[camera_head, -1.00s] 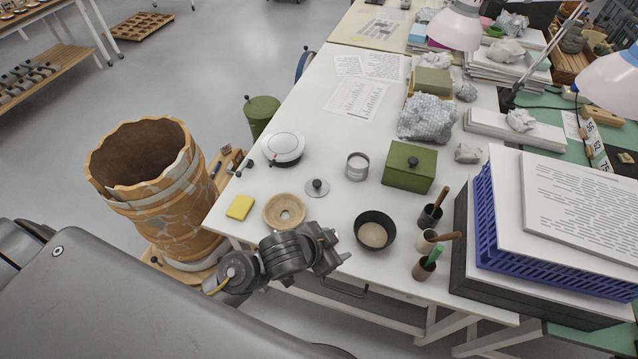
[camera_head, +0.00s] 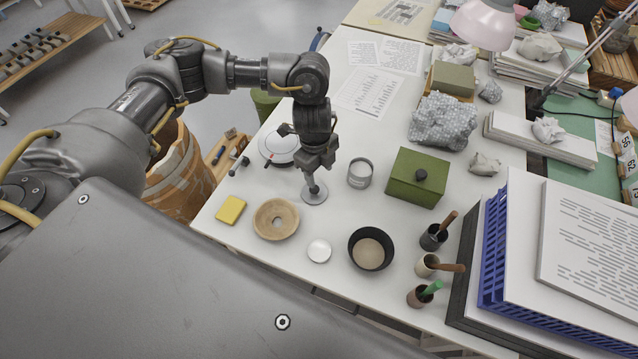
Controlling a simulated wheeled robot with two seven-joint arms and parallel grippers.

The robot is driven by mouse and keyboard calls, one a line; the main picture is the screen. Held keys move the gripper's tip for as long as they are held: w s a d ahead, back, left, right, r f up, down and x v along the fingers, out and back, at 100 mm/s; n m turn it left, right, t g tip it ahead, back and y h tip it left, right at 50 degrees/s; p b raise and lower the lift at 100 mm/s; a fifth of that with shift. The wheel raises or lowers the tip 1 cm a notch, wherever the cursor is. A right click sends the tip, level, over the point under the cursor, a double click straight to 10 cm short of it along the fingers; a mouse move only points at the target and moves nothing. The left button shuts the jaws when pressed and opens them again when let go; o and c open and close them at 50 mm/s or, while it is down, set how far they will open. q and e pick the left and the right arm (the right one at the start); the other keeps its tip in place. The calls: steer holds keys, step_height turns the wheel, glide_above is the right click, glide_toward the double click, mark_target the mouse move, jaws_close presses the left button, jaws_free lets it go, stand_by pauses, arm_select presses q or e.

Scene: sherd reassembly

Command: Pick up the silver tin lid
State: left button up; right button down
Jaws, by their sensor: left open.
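The silver tin lid (camera_head: 313,198) is a flat grey disc with a small dark knob, lying on the white table. My left gripper (camera_head: 314,184) points straight down over its middle, with open fingertips at the knob. The fingers and wrist hide part of the lid, and I cannot tell whether they touch the knob. An open silver tin (camera_head: 360,173) stands just to the right of the lid. My right gripper is not in view.
A white round lid (camera_head: 276,148) lies behind left, partly hidden by my arm. A green box (camera_head: 416,178) stands right.

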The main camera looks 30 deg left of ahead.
arm_select(q)
steer(key=w+a+r, duration=0.1)
steer(key=a, duration=0.2)
glide_above(314, 191)
steer(key=w+a, duration=0.1)
steer(key=shift+y, duration=0.4)
step_height(314, 191, down, 5)
steer(key=shift+w+a+f+b, duration=0.1)
steer(key=shift+a+b, duration=0.05)
steer(key=shift+b, duration=0.2)
steer(key=shift+d+f+b, duration=0.15)
steer(key=shift+f+b, duration=0.05)
steer(key=shift+f, duration=1.1)
steer(key=shift+d+f+b, duration=0.15)
steer(key=shift+f+b, duration=0.05)
steer(key=shift+f, duration=1.25)
steer(key=shift+c, duration=0.3)
steer(key=c, duration=1)
